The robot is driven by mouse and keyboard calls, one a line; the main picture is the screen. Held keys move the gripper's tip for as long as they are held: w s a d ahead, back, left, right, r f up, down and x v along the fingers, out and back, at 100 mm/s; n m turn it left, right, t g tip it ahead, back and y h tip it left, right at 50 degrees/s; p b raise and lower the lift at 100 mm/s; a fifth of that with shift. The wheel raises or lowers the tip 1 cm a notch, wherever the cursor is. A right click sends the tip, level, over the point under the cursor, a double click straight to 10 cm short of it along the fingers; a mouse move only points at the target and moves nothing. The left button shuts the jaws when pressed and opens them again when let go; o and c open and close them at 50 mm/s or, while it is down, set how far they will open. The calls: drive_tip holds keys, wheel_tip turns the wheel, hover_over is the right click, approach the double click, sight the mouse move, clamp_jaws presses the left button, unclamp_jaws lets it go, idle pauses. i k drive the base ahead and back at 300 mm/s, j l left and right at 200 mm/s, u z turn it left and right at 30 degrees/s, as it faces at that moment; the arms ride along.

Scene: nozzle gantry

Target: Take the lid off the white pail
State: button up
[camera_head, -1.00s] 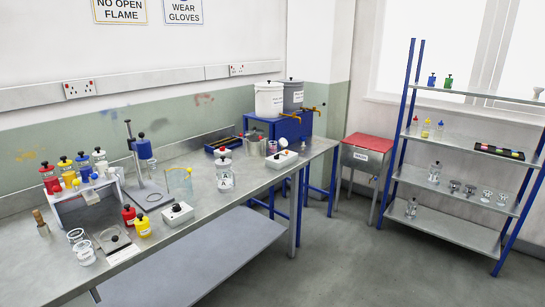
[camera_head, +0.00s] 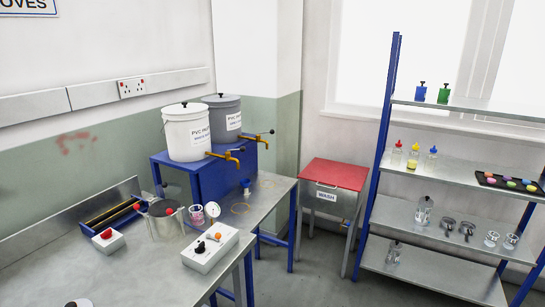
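The white pail (camera_head: 187,135) stands on a blue stand (camera_head: 213,180) at the back of the workbench. Its lid (camera_head: 185,108) is on it, with a small dark knob on top. A brass tap with a dark handle sticks out from its right side. My gripper is not in view.
On the bench (camera_head: 157,263) are a metal pot (camera_head: 165,220), a white switch box (camera_head: 209,247), a blue tray (camera_head: 112,217) and a gauge. A red-topped wash bin (camera_head: 334,174) and a blue-framed shelf (camera_head: 450,167) stand to the right. Grey floor lies between.

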sight(185, 107)
drive_tip(key=i+u, duration=0.15)
drive_tip(key=i, duration=0.4)
drive_tip(key=i+l+u, duration=0.1)
drive_tip(key=i, duration=0.4)
drive_tip(key=i+l+u, duration=0.15)
drive_tip(key=i, duration=0.4)
drive_tip(key=i+l+u, duration=0.15)
drive_tip(key=i, duration=0.35)
drive_tip(key=l, duration=0.1)
